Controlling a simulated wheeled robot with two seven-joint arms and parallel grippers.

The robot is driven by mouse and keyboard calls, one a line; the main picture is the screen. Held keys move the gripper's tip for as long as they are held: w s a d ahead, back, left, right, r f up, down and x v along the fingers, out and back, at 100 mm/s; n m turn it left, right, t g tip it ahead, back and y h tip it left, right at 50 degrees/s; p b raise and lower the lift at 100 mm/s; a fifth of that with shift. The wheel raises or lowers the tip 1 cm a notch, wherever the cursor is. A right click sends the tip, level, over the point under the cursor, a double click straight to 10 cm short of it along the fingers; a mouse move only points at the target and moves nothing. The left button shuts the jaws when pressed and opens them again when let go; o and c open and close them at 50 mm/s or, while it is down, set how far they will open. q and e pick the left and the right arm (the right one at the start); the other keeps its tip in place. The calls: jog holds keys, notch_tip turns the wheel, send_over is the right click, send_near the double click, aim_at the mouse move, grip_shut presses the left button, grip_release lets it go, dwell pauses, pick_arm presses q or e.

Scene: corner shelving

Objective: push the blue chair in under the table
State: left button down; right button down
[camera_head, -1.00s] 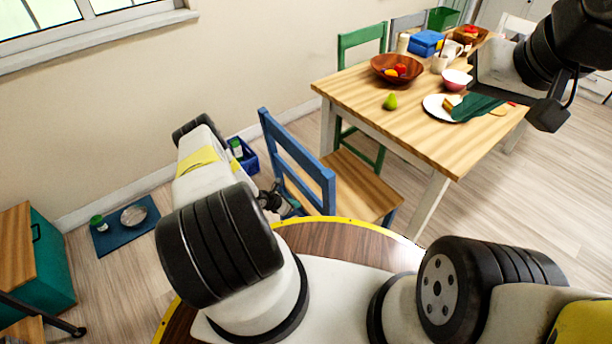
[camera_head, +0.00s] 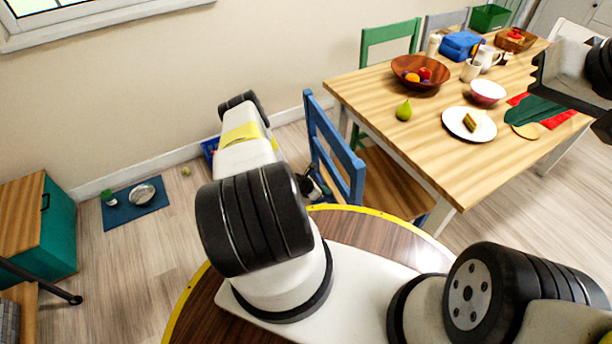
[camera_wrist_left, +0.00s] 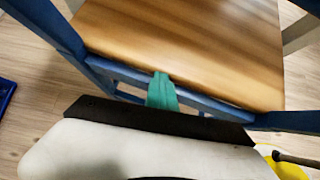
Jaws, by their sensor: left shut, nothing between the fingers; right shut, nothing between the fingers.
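The blue chair (camera_head: 338,150) with a wooden seat stands at the near left side of the wooden table (camera_head: 440,130), its backrest facing me. The seat's far part is under the tabletop edge; the backrest is outside it. My left gripper (camera_head: 312,185) is shut and empty, low behind the backrest and partly hidden by it. In the left wrist view its teal fingertips (camera_wrist_left: 162,92) meet the rear edge of the seat (camera_wrist_left: 190,45), between the blue posts; contact looks likely. My right gripper (camera_head: 603,125) is shut, cut off by the right edge, above the table's right side.
On the table are a fruit bowl (camera_head: 420,72), a pear (camera_head: 404,111), a plate (camera_head: 470,124) and a pink bowl (camera_head: 488,91). A green chair (camera_head: 390,36) stands behind. A blue mat (camera_head: 136,205) and a teal cabinet (camera_head: 45,225) lie left. The floor between is mostly free.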

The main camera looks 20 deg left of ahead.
pick_arm(q)
jog(key=w+d, duration=0.4)
jog(key=shift+w+d, duration=0.35)
